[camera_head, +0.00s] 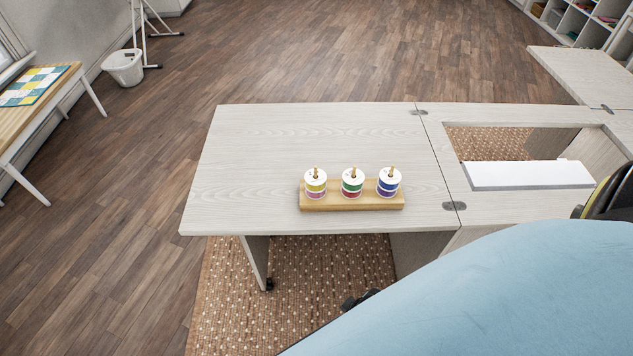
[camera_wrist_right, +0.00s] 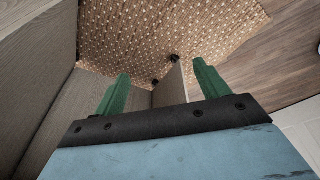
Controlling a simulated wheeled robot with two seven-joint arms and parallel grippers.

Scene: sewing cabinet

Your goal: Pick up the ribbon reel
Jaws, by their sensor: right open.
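Several ribbon reels with white rims stand on pegs of a wooden holder (camera_head: 352,201) on the pale cabinet top. The left stack (camera_head: 315,184) shows yellow over pink, the middle stack (camera_head: 352,183) green over red, and the right stack (camera_head: 389,183) blue over purple. Wooden peg tips stick up through them. My right gripper (camera_wrist_right: 160,72) is open, with two green fingers apart and nothing between them. It is low beside cabinet panels, over the rug, and no reel shows in the right wrist view. My left gripper is not in view.
The cabinet top (camera_head: 300,135) is clear around the holder. To its right is a cut-out opening with a white panel (camera_head: 528,175). My blue arm covers the lower right. A woven rug (camera_head: 325,285) lies below; a white bin (camera_head: 123,68) stands far left.

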